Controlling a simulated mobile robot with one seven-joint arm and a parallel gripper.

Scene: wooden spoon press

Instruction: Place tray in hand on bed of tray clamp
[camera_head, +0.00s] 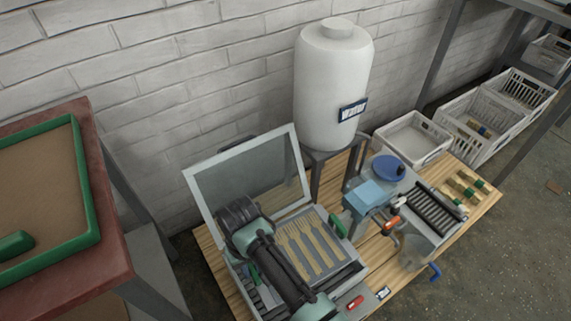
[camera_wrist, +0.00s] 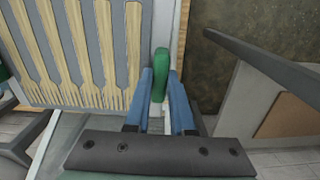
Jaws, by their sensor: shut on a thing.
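The grey tray (camera_wrist: 66,45) carries a row of wooden forks, and its green handle (camera_wrist: 160,62) sits between the blue fingers of my gripper (camera_wrist: 160,78) in the wrist view. My gripper is shut on this handle. In the head view the tray (camera_head: 345,272) lies level over the bed of the tray clamp (camera_head: 223,182), whose glazed lid stands open behind. A second green handle (camera_head: 338,226) shows at the tray's right side. My arm hides the tray's left part and my fingers there. I cannot tell whether the tray touches the bed.
A white tank (camera_head: 330,85) stands behind the clamp. A blue device (camera_head: 370,195), a black roller rack (camera_head: 436,210) and several brushes or utensils (camera_head: 465,188) sit to the right on the wooden bench. A red table with a green-rimmed tray (camera_head: 92,190) stands at the left. White crates (camera_head: 412,135) are behind.

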